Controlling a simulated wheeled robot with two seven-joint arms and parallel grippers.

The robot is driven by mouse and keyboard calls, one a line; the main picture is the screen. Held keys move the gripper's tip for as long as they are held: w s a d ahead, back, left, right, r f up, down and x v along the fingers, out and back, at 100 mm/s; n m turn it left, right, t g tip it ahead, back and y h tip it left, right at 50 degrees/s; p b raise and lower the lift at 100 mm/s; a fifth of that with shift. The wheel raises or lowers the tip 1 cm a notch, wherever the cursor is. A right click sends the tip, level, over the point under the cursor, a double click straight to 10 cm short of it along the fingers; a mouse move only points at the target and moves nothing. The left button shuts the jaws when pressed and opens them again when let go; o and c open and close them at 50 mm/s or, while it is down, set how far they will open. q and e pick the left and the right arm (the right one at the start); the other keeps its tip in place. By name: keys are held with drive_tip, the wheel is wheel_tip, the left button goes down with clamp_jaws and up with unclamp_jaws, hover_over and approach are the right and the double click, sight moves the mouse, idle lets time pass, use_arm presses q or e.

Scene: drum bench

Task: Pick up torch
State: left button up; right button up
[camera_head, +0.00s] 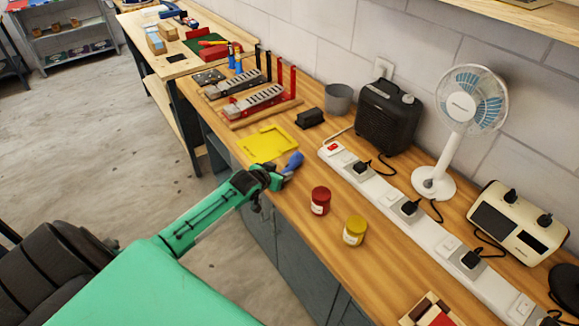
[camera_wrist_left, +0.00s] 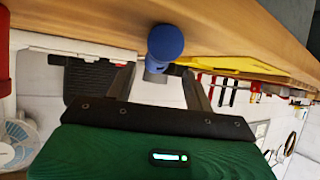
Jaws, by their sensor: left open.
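The torch, with a blue head (camera_head: 293,162), lies on the wooden bench near its front edge, beside the yellow tray. My left gripper (camera_head: 279,176) is right at it, at the bench edge, and partly hides it. My right gripper is not in view.
A yellow tray (camera_head: 264,144) lies just behind the torch. A red jar (camera_head: 320,201) and a yellow jar (camera_head: 355,230) stand to its right. A long white power strip (camera_head: 405,212), a black speaker (camera_head: 388,116) and a fan (camera_head: 470,105) stand further back.

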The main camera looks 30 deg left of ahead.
sight(286, 169)
use_arm(q)
drive_tip(key=shift+p+x, duration=0.45)
drive_tip(key=shift+x, duration=1.35)
drive_tip(key=shift+d, duration=0.15)
clamp_jaws()
